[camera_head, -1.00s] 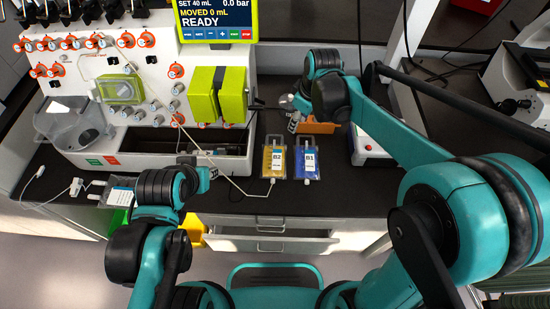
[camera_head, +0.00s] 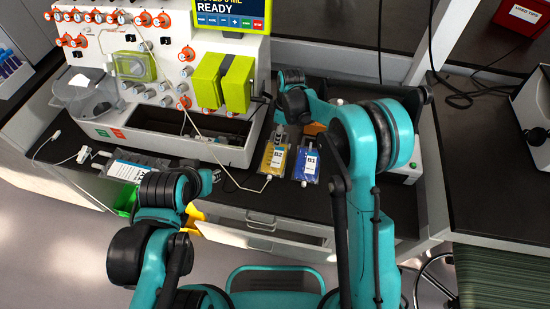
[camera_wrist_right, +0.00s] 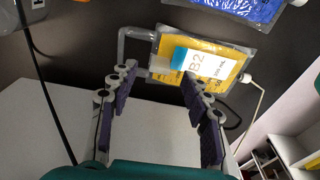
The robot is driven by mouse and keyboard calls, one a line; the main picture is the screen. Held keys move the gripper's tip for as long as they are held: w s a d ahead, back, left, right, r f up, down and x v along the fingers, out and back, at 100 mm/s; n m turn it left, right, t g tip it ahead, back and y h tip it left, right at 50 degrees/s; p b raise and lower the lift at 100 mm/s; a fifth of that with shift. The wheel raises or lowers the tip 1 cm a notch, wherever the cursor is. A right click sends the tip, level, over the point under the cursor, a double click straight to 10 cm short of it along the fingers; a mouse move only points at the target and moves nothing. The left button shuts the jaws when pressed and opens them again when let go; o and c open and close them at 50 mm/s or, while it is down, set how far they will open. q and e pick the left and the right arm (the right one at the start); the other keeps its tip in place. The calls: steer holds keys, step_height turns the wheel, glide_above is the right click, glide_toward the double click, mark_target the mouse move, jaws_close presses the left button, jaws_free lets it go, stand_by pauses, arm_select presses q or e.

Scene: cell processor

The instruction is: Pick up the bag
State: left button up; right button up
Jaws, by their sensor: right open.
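The yellow bag labelled B2 (camera_head: 276,158) lies flat on the dark bench, with a tube running from its lower end. The blue bag labelled B1 (camera_head: 306,163) lies just right of it. In the right wrist view, my right gripper (camera_wrist_right: 158,82) is open and empty, its fingers pointing toward the yellow bag (camera_wrist_right: 222,62). The blue bag (camera_wrist_right: 240,8) is at the top edge there.
The cell processor (camera_head: 215,130) stands behind the bags, its screen (camera_head: 232,14) reading READY. Another bag (camera_head: 128,166) lies at the bench's left. A drawer (camera_head: 262,226) below the bench stands partly open. A tube (camera_head: 228,172) crosses the bench beside the yellow bag.

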step_height(320, 180, down, 3)
steer(key=shift+a+r, duration=0.15)
steer(key=shift+r, duration=0.05)
arm_select(q)
steer(key=shift+f, duration=0.55)
arm_select(e)
steer(key=shift+r, duration=0.1)
steer(key=c, duration=0.3)
jaws_close()
steer(key=shift+r, duration=0.1)
